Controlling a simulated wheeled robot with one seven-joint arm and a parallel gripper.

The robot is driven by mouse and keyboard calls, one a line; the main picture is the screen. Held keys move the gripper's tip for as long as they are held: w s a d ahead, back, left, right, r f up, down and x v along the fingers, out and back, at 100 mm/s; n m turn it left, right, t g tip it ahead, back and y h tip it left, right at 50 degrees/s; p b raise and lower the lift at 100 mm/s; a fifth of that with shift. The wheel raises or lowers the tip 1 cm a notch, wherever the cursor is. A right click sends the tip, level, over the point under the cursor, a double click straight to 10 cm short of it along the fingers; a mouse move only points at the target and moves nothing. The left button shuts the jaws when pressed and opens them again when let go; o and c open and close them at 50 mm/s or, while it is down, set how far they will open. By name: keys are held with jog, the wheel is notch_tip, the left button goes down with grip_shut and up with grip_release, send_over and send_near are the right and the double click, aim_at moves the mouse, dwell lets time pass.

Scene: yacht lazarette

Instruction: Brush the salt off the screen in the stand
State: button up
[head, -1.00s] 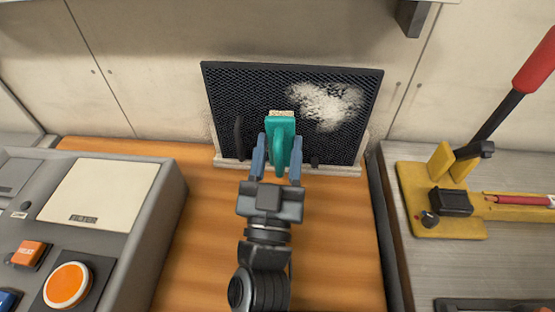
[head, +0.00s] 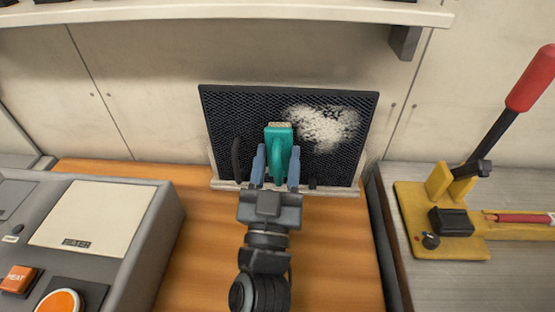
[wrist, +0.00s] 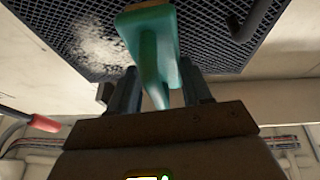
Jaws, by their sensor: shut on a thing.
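The dark mesh screen (head: 230,120) stands upright in its pale stand (head: 335,190) at the back of the wooden counter. A white patch of salt (head: 325,125) covers its upper right part; the patch also shows at the upper left in the wrist view (wrist: 95,38). My gripper (head: 276,170) is shut on the teal brush (head: 279,140), also seen in the wrist view (wrist: 152,45). The brush is held in front of the screen's middle, left of and slightly below the salt. Its pale bristle end points up. Whether it touches the screen I cannot tell.
A grey console (head: 100,215) with orange buttons stands at the left. At the right, a yellow base with a red-handled lever (head: 530,80) stands on a grey surface. A shelf (head: 250,12) runs above. Bare wooden counter (head: 200,260) lies between.

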jog(key=shift+w, duration=1.15)
